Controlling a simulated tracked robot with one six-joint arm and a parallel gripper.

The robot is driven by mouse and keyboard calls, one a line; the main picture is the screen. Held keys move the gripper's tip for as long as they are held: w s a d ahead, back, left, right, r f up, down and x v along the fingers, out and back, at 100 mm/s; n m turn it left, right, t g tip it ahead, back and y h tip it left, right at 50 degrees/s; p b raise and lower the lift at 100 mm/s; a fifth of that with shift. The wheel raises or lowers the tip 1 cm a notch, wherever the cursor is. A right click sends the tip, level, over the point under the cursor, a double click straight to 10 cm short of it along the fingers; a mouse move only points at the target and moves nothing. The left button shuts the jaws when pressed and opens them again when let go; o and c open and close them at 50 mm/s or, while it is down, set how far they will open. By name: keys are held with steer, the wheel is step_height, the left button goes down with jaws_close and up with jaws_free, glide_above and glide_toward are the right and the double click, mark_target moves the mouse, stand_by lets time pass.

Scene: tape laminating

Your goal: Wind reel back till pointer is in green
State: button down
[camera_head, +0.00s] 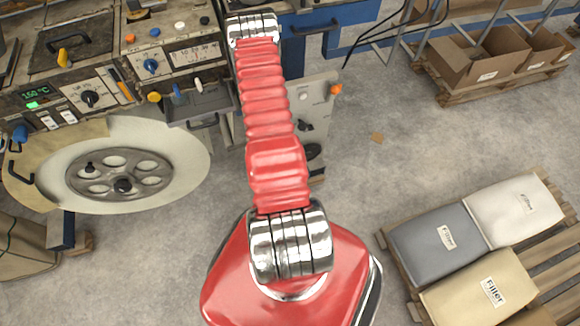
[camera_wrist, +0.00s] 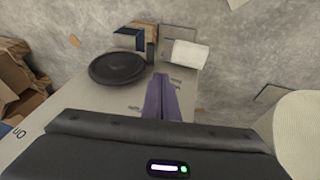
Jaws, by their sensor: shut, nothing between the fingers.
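The reel (camera_head: 150,140) is a large cream disc at the left of the head view, below the machine's control panel. Its grey hub (camera_head: 120,175) has round holes and a black knob (camera_head: 123,186). A scale with numbers (camera_head: 188,56) sits on the panel above; I cannot make out a pointer or a green zone on it. My gripper (camera_wrist: 162,98) shows in the wrist view as two purple fingers, shut together and empty, over a light grey surface. In the head view my red arm hides it. A cream rounded edge (camera_wrist: 300,135) at the right of the wrist view may be the reel.
A black round part (camera_wrist: 118,67) and a white block (camera_wrist: 187,53) lie beyond the fingers. Filler bags (camera_head: 440,240) lie on a pallet at lower right. Cardboard boxes (camera_head: 490,60) stand at upper right. The floor between is mostly clear.

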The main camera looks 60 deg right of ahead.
steer(key=s+x, duration=0.2)
steer(key=x, duration=1)
steer(key=shift+d, duration=0.3)
